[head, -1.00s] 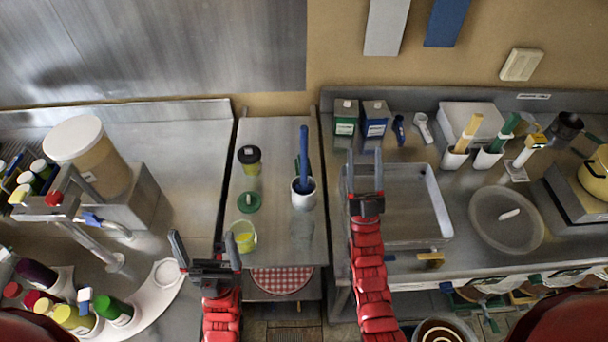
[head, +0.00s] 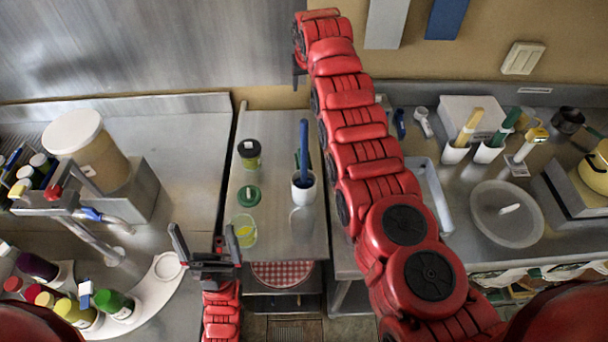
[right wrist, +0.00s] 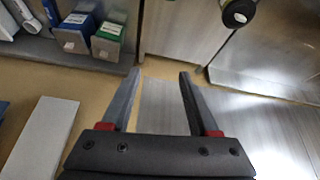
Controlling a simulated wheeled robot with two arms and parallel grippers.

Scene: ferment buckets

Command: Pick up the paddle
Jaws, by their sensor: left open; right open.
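A long blue handle, which looks like the paddle (head: 303,145), stands upright in a white crock (head: 303,187) on the narrow middle table in the head view. A darker, shorter tool stands beside it. The lower end of the handle is hidden in the crock. My right gripper (head: 299,76) is above and behind that table near the back wall, and its open, empty fingers show in the right wrist view (right wrist: 160,74). My left gripper (head: 203,232) is open and empty, left of the middle table's front part. Neither gripper touches the handle.
A black-lidded jar (head: 249,153), a green lid (head: 249,195) and a small yellow-green tub (head: 243,231) stand left of the crock. A blue box (right wrist: 76,28) and a green box (right wrist: 108,38) show in the right wrist view. My right arm covers much of the tray (head: 437,198).

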